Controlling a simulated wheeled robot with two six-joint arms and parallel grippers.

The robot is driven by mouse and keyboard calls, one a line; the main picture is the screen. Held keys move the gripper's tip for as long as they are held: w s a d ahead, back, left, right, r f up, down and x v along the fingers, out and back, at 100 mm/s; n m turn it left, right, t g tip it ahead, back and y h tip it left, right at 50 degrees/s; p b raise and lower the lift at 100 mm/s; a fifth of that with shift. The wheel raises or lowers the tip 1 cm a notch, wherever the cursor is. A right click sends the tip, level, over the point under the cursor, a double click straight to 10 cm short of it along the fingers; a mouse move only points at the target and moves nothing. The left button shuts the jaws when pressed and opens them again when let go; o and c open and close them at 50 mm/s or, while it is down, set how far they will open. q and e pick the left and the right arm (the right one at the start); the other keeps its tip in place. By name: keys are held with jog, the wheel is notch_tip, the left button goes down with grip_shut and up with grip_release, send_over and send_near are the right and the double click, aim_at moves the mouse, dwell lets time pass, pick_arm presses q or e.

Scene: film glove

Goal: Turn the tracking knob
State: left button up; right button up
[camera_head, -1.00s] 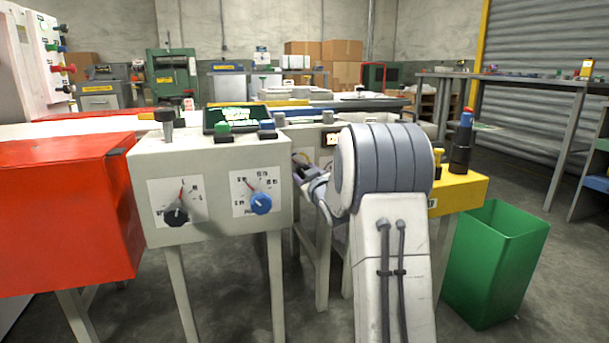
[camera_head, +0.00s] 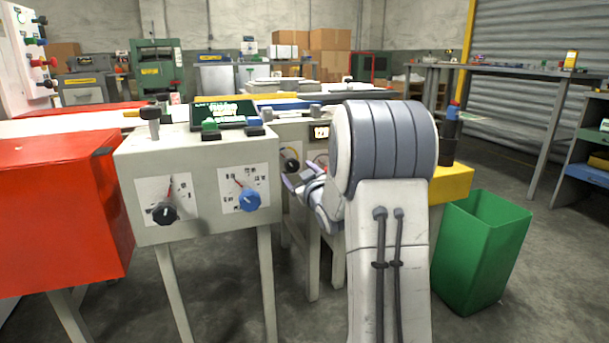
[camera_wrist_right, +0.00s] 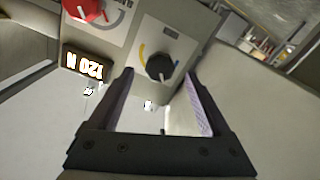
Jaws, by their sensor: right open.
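A black knob (camera_wrist_right: 160,67) sits on a pale plate with a yellow and blue arc; it also shows on the recessed panel in the head view (camera_head: 290,165). Which knob is the tracking knob I cannot read. My right gripper (camera_wrist_right: 159,77) is open and empty, its fingers on either side of the black knob's image; contact cannot be told. In the head view my right gripper (camera_head: 298,185) is just below that knob, partly hidden by my arm. The near box carries another black knob (camera_head: 165,213) and a blue knob (camera_head: 249,200). My left gripper is not in view.
A red knob (camera_wrist_right: 85,8) and a lit display (camera_wrist_right: 82,65) are beside the arc plate. The grey control box (camera_head: 200,229) stands left of my right arm, with a red box (camera_head: 55,215) further left. A green bin (camera_head: 480,255) stands on the floor at right.

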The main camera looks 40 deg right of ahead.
jog(key=p+v, duration=0.1)
jog(key=v, duration=0.4)
jog(key=shift+s+a, duration=0.1)
jog(key=shift+s, duration=0.3)
